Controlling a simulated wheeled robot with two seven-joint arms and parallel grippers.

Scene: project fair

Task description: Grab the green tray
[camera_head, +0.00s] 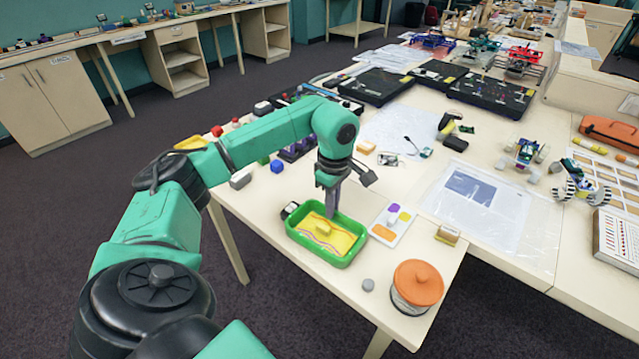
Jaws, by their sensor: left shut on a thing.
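The green tray (341,261) sits on the near end of the light wooden table, with a yellow floor and a small yellow block (323,228) inside. My left arm reaches in from the left, and my left gripper (331,214) points down at the tray's far rim. Its fingers are shut on that rim. The fingertips are small in the picture and partly hidden against the tray. The tray looks level and appears to rest on the table. My right gripper is not in view.
An orange-topped spool (417,284) and a grey disc (368,285) stand at the near edge. A white card with coloured pieces (390,226) lies right of the tray. A small dark block (289,210) is close on its left. A plastic sheet (482,205) lies farther right.

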